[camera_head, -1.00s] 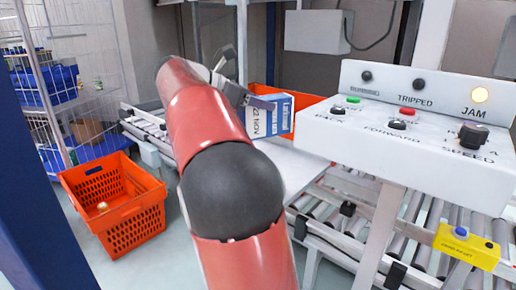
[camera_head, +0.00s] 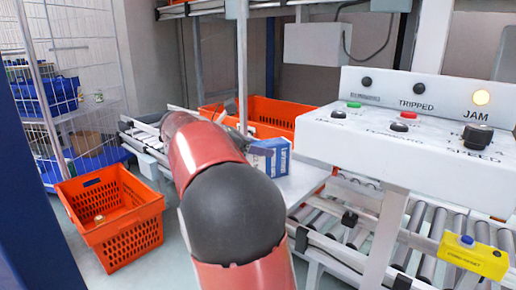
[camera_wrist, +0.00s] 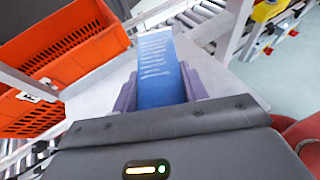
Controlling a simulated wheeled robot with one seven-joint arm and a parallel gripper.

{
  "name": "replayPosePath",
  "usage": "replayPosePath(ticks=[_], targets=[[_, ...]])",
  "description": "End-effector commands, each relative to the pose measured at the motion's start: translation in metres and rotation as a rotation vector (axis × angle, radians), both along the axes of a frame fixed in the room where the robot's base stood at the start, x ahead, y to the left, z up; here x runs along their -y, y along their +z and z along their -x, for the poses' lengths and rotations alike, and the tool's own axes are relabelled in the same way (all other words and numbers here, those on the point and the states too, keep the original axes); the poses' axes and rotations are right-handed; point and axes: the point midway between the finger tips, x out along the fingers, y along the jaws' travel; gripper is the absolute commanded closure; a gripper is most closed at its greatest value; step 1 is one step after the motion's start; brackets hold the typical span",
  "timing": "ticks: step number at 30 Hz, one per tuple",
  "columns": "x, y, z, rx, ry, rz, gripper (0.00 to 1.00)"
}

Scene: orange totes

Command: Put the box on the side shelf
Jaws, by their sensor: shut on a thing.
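The box (camera_head: 277,156) is blue and white with printing. In the head view it is at the far end of my arm, partly hidden behind it. In the wrist view the box (camera_wrist: 158,75) stands between the two purple-grey fingers of my gripper (camera_wrist: 158,92), with a finger against each side. My gripper is shut on it. The box is over a pale flat surface (camera_head: 302,178); whether it touches that surface I cannot tell. I cannot tell which surface is the side shelf.
An orange tote (camera_head: 262,112) is behind the box, and it also shows in the wrist view (camera_wrist: 70,55). Another orange tote (camera_head: 120,215) is on the floor at left. A control panel (camera_head: 410,130) stands at right above roller conveyors (camera_head: 390,225). A wire cage rack (camera_head: 75,90) is at far left.

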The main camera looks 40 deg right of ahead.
Motion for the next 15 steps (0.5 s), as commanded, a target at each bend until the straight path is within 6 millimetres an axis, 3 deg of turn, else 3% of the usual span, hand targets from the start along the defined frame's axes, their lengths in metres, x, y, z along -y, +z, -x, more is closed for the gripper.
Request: replayPosePath(ticks=[2, 3, 7, 8, 15], targets=[[0.0001, -0.0021, 0.0, 0.0, 0.0, 0.001, 0.88], [0.0001, -0.0035, 0.0, -0.001, 0.0, 0.0, 0.55], [0.0, -0.003, 0.0, 0.0, 0.0, 0.0, 0.38], [0.0, -0.003, 0.0, -0.001, 0.0, 0.0, 0.35], [0.0, -0.0028, 0.0, 0.0, 0.0, 0.0, 0.35]])
